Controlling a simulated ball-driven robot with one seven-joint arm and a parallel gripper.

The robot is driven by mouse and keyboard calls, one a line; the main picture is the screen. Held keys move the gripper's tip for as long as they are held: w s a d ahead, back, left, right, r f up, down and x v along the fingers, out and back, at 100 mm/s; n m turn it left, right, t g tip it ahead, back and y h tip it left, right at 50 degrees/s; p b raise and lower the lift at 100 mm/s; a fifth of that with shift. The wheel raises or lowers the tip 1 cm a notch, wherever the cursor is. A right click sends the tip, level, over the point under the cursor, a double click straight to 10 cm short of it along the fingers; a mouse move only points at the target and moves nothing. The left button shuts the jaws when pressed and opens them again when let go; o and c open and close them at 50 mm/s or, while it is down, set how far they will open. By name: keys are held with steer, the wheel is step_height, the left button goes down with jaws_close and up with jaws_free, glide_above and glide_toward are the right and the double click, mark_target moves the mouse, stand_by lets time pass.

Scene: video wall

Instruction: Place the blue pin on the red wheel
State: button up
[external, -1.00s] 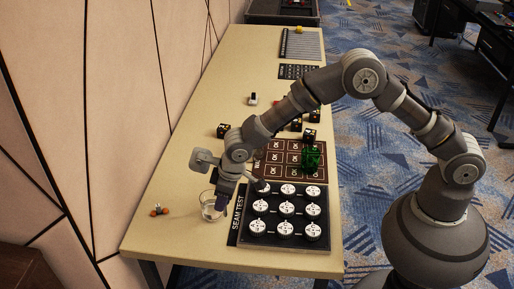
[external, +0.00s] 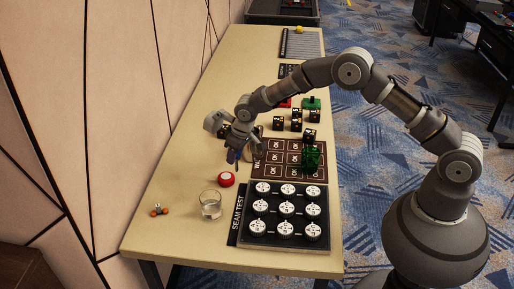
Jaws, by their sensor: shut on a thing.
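My gripper (external: 238,158) points down above the table, left of the brown board. It is shut on the blue pin (external: 232,156), of which only a small blue part shows between and below the fingers. The red wheel (external: 226,180), a round red piece with a pale top, lies on the table just below the gripper in the picture. The pin appears apart from the wheel.
A clear glass (external: 210,204) stands close to the wheel. The black seam test board (external: 284,243) holds several white round pieces. The brown board (external: 262,174) has a green piece (external: 312,158) on its right side. Several black blocks (external: 297,124) stand behind it.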

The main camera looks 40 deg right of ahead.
steer(key=w+f+b, duration=0.1)
steer(key=w+a+f, duration=0.1)
steer(key=w+a+f+b, duration=0.1)
steer(key=w+f, duration=0.1)
steer(key=shift+w+b, duration=0.1)
steer(key=shift+b, duration=0.25)
steer(key=shift+r, duration=0.1)
steer(key=o, duration=1.1)
